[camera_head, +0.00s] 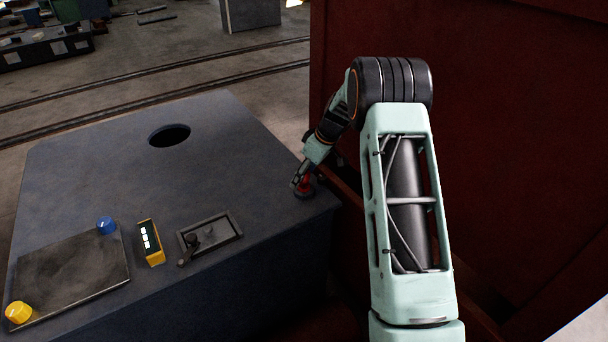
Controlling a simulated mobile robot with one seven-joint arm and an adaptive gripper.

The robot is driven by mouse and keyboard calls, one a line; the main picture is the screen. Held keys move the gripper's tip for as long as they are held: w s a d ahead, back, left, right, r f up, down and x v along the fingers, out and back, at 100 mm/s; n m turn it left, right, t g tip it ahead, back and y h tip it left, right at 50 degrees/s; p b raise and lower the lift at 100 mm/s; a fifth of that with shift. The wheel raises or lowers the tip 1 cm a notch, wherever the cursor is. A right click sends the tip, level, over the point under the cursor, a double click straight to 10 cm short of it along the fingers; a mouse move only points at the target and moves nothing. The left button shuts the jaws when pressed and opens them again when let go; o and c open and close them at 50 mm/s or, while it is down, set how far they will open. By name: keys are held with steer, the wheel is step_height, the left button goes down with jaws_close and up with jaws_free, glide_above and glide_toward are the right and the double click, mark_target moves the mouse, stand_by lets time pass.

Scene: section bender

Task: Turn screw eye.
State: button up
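My gripper (299,183) points down at the right corner of the blue-grey machine top. It is at a small red part (307,184) there and partly covers it. The gripper is small in this view, and I cannot tell whether its fingers are open or touch the red part. I cannot make out a clear ring shape, so I cannot tell whether the red part is the screw eye. A dark recessed plate (220,228) with a small knobbed lever (190,241) lies left of the gripper.
The blue-grey machine top (235,145) has a round hole (170,135), a yellow-framed display (151,242), a blue knob (106,225), a yellow knob (18,312) and a dark panel (75,270). A large dark red body (510,130) stands close behind my arm.

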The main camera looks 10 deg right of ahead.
steer(key=c, duration=1)
steer(key=shift+m, duration=0.3)
steer(key=m+h+b, duration=0.1)
steer(key=m, duration=0.2)
steer(key=shift+m+t, duration=0.3)
steer(key=shift+t, duration=0.1)
steer(key=m+h, duration=0.1)
steer(key=m, duration=0.1)
steer(key=m+h+p, duration=0.1)
steer(key=m, duration=0.1)
steer(key=shift+r+m+t, duration=0.1)
steer(key=shift+m+t, duration=0.2)
steer(key=m+h+p, duration=0.2)
steer(key=m, duration=0.4)
steer(key=shift+p, duration=0.35)
steer(key=m+g+h, duration=0.1)
steer(key=m, duration=0.2)
steer(key=shift+m+h, duration=0.3)
steer(key=shift+m, duration=0.1)
steer(key=shift+s+m+g+h, duration=0.1)
steer(key=shift+m+g+h, duration=0.35)
steer(key=shift+m, duration=1.05)
steer(key=shift+f+g, duration=0.2)
steer(key=shift+g, duration=0.05)
